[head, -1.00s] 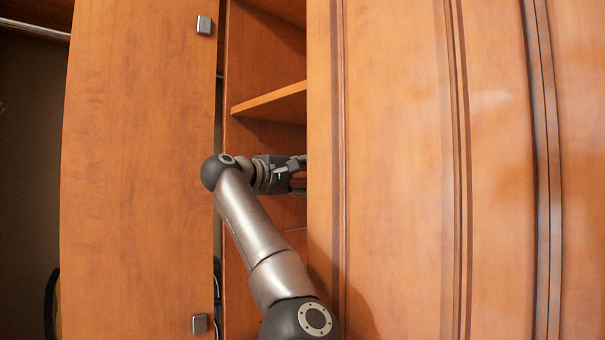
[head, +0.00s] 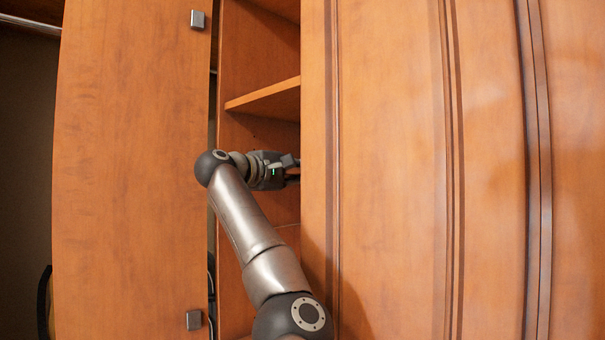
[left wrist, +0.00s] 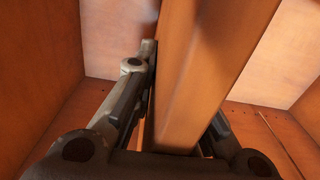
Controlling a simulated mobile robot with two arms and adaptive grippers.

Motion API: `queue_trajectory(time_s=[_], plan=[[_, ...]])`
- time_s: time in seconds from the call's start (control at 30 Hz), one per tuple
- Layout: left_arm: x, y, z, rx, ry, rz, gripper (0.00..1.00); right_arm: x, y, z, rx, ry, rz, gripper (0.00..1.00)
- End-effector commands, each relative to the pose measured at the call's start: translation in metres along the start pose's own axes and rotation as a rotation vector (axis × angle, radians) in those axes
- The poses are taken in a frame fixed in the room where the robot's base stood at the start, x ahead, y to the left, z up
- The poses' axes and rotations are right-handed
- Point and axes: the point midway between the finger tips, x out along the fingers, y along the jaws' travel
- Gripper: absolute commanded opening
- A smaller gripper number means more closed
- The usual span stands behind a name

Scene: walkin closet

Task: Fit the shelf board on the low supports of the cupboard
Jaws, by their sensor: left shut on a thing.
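The shelf board (left wrist: 215,55) is a long orange-brown wooden piece, seen edge-on and running up through the left wrist view. My left gripper (left wrist: 182,105) is shut on it, one finger on each side. In the head view my left gripper (head: 290,171) is inside the cupboard (head: 240,60) opening, below a fixed shelf (head: 268,103). Its fingertips and most of the board there are hidden behind the front panel. Small holes (left wrist: 265,119) show in the cupboard wall in the left wrist view; I cannot make out the low supports. My right gripper is not in view.
A wide wooden front panel (head: 390,170) closes off the right. The opening between them is narrow, and my arm fills part of it.

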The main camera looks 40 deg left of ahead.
Motion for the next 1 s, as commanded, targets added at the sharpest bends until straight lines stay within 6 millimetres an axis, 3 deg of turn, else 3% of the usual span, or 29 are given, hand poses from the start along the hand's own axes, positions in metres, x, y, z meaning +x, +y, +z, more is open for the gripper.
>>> queue_trajectory(time_s=[0.33, 1.0], plan=[[-0.004, 0.000, 0.000, 0.001, 0.001, 0.001, 0.00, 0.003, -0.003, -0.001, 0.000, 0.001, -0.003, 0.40], [-0.036, 0.000, 0.000, 0.000, 0.001, 0.001, 0.00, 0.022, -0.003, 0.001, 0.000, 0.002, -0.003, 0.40]])
